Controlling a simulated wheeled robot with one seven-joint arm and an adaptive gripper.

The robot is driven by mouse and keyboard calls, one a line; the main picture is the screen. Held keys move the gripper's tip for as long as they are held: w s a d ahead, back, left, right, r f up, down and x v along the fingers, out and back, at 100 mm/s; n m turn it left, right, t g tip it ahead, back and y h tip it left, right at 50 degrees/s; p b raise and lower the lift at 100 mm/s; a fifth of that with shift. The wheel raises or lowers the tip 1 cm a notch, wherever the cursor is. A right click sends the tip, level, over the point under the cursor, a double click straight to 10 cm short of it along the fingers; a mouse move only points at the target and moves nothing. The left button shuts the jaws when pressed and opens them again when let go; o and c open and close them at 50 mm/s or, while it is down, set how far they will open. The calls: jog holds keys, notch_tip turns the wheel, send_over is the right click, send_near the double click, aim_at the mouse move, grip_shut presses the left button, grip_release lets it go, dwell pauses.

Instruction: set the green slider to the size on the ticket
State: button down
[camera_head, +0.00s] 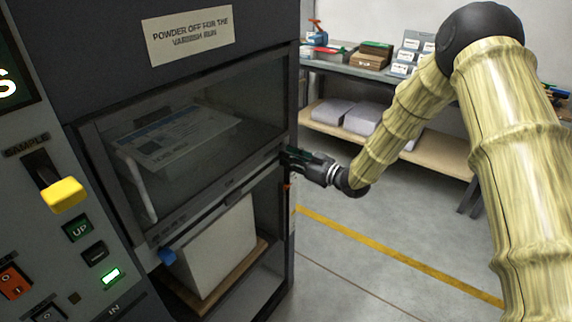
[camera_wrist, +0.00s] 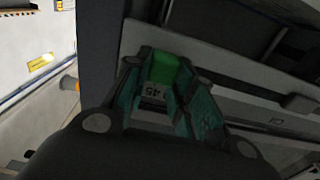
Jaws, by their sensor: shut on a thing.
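The green slider (camera_wrist: 166,70) shows in the wrist view as a bright green block between the teal fingers of my gripper (camera_wrist: 167,82). The gripper is shut on it. In the head view my gripper (camera_head: 291,158) is at the right edge of the dark machine (camera_head: 290,75); the slider is hidden there. I cannot pick out a ticket with a readable size in either view.
A printed sheet (camera_head: 180,136) lies behind the machine's clear window. A white paper stack (camera_head: 213,250) stands on a board below. At left is a panel with a yellow lever (camera_head: 65,194) and a lit green button (camera_head: 111,275). A workbench (camera_head: 370,73) stands behind; the floor between is clear.

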jog(key=c, duration=1.2)
grip_release()
jog(key=shift+w+d, duration=0.25)
jog(key=shift+d, duration=0.05)
jog(key=shift+s+a, duration=0.1)
jog(key=v, duration=1.2)
jog(key=s+d+f+m+g+h, duration=0.1)
jog(key=s+f+m+h, duration=0.2)
jog(key=s+f, duration=0.45)
jog(key=s+d+f+m+g+h, duration=0.1)
jog(key=s+f+m+h, duration=0.2)
jog(key=f, duration=0.7)
jog(key=s+d+f+m+g+h, duration=0.1)
jog(key=s+f+m+h, duration=0.15)
jog(key=s+f, duration=0.55)
jog(key=s+d+f+m+g+h, duration=0.1)
jog(key=s+d+f+g+h, duration=0.1)
jog(key=s, duration=0.8)
jog(key=s+d+f+g+h, duration=0.2)
jog(key=s+f, duration=0.3)
jog(key=s, duration=0.5)
jog(key=s+d+f+m+g+h, duration=0.1)
jog(key=s+d+f+g+h, duration=0.1)
jog(key=s, duration=0.8)
jog(key=shift+s+d+f+m+g, duration=0.35)
jog(key=shift+d+f+g, duration=0.15)
jog(key=shift+f+g, duration=0.25)
